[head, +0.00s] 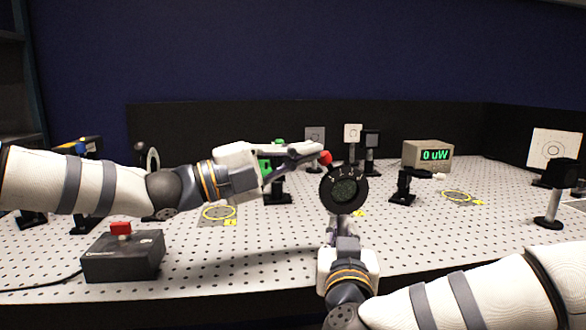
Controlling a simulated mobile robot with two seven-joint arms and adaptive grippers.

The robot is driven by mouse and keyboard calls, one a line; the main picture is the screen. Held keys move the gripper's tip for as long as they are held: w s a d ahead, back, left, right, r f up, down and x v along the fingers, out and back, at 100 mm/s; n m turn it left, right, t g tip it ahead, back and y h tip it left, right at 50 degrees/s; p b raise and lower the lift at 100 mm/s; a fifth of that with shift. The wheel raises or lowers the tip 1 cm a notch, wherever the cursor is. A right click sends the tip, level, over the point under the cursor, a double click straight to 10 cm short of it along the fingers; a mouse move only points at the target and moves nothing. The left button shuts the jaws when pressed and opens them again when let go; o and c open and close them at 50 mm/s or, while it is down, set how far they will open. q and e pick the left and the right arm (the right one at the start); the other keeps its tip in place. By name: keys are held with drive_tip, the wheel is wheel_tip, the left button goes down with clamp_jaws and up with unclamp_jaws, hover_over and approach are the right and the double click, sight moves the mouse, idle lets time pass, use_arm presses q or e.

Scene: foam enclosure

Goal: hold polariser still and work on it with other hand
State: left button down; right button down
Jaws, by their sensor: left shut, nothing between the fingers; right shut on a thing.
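The polariser (344,190) is a round black mount with white dial marks and a dark greenish centre. A red knob (325,157) sits at its upper left rim. My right gripper (342,218) is below it, pointing up and shut on its lower part, holding it upright above the front of the table. The held part is mostly hidden by the fingers. My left gripper (318,150) comes in from the left, shut and empty. Its fingertips are right beside the red knob; I cannot tell whether they touch it.
A power meter reading "0 uW" (427,155) and several post-mounted optics stand behind. A white target screen (553,150) is at right. The front middle is largely clear.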

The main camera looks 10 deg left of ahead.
use_arm(q)
drive_tip(key=shift+w+d+r, duration=0.25)
drive_tip(key=shift+d+r, duration=0.45)
drive_tip(key=shift+d, duration=0.1)
idle(1.5)
drive_tip(key=s+a+r, duration=0.1)
drive_tip(key=s+a, duration=0.6)
drive_tip(key=a, duration=0.5)
drive_tip(key=s+d+f+n+y, duration=0.1)
drive_tip(key=s+d+f+n, duration=0.15)
drive_tip(key=d, duration=0.25)
drive_tip(key=s+a+n+t+y, duration=0.1)
drive_tip(key=s+a+t+y, duration=0.15)
drive_tip(key=y, duration=0.25)
drive_tip(key=r+x, duration=0.1)
drive_tip(key=x, duration=1.2)
drive_tip(key=shift+w+t, duration=0.3)
drive_tip(key=shift+t, duration=0.15)
